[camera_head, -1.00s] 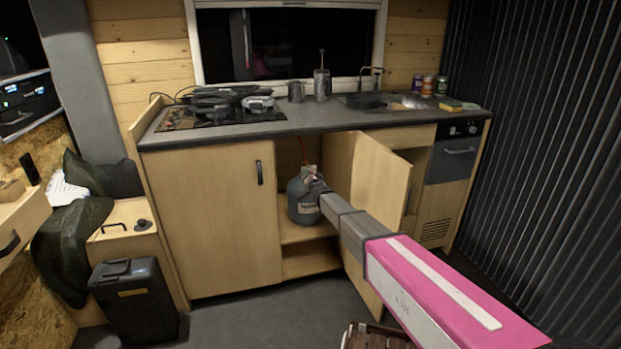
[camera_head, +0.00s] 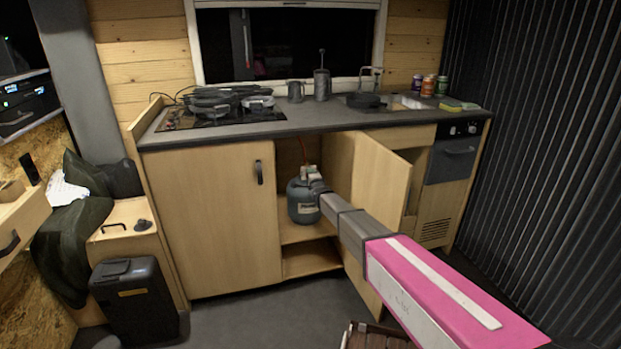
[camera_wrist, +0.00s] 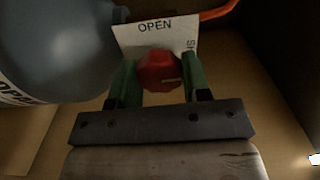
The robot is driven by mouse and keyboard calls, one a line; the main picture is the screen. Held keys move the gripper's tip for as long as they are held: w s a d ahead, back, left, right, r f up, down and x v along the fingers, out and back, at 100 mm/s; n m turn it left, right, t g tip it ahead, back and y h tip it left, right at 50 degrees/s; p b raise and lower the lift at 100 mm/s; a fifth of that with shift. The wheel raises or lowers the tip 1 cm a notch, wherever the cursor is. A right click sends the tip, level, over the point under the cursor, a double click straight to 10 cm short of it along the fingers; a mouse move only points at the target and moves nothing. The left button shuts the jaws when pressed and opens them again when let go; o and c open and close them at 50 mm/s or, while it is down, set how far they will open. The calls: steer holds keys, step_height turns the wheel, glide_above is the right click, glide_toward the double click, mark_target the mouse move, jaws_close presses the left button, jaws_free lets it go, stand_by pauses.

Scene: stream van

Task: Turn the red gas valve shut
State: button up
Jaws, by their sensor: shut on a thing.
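The red gas valve (camera_wrist: 158,71) is a red knob in the middle of the wrist view, with a pale mark on its right side. My gripper (camera_wrist: 157,82) has its two green fingers on either side of the knob and is shut on it. A white card (camera_wrist: 155,35) behind the knob reads "OPEN" at the top, and part of another word shows at its right edge. The grey-blue gas bottle (camera_wrist: 65,45) is beside it. In the head view the gas bottle (camera_head: 303,204) stands on a cabinet shelf, and my arm reaches to its top; the knob is hidden there.
An open cabinet door (camera_head: 378,190) stands right beside my arm. A closed door (camera_head: 222,220) is on the left. An orange-red hose (camera_head: 304,150) rises above the bottle. The worktop (camera_head: 300,128) is overhead, with the cabinet's lower shelf (camera_head: 310,258) below.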

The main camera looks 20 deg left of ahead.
steer(key=shift+m, duration=0.4)
steer(key=o, duration=0.9)
steer(key=v, duration=1.1)
steer(key=shift+a, duration=0.1)
